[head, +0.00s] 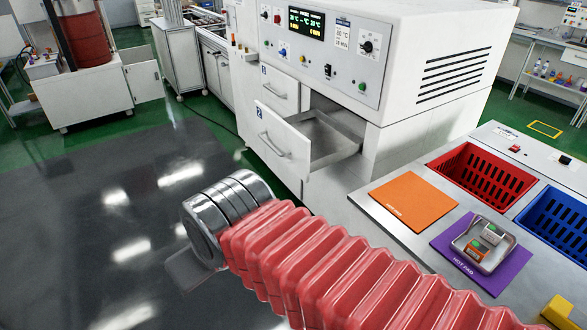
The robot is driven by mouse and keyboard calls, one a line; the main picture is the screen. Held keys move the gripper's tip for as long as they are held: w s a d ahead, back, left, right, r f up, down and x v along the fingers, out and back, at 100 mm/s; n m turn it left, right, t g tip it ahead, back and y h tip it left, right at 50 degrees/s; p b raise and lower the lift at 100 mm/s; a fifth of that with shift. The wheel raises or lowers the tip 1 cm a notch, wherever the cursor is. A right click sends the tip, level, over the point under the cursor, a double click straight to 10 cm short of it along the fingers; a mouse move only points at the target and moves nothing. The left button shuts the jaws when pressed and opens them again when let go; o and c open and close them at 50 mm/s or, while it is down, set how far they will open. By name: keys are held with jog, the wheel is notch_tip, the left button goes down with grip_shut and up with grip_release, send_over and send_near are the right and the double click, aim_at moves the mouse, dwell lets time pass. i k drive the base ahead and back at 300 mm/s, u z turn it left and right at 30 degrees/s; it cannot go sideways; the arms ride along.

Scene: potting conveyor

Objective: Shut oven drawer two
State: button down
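The white oven (330,50) stands at the back centre. Its drawer two (284,140), labelled 2 with a bar handle, is pulled out, and its metal inside shows. Drawer one (280,90) above it, labelled 1, looks shut. My arm, in a red bellows sleeve, reaches in from the lower right and ends in a silver wrist. My gripper (192,268) shows only as a grey flat part below the wrist, left of and nearer than drawer two, apart from it. Its fingers cannot be made out, so open or shut is unclear.
Right of the oven is a steel bench with an orange pad (412,200), a purple hot pad (482,282) bearing a metal tray (510,243) with small parts, a red basket (480,150) and a blue basket (545,215). Dark floor (100,210) on the left is clear.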

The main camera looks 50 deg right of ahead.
aim_at(307, 142)
jog(key=u, duration=0.05)
jog(key=i, duration=1)
jog(key=z, duration=0.05)
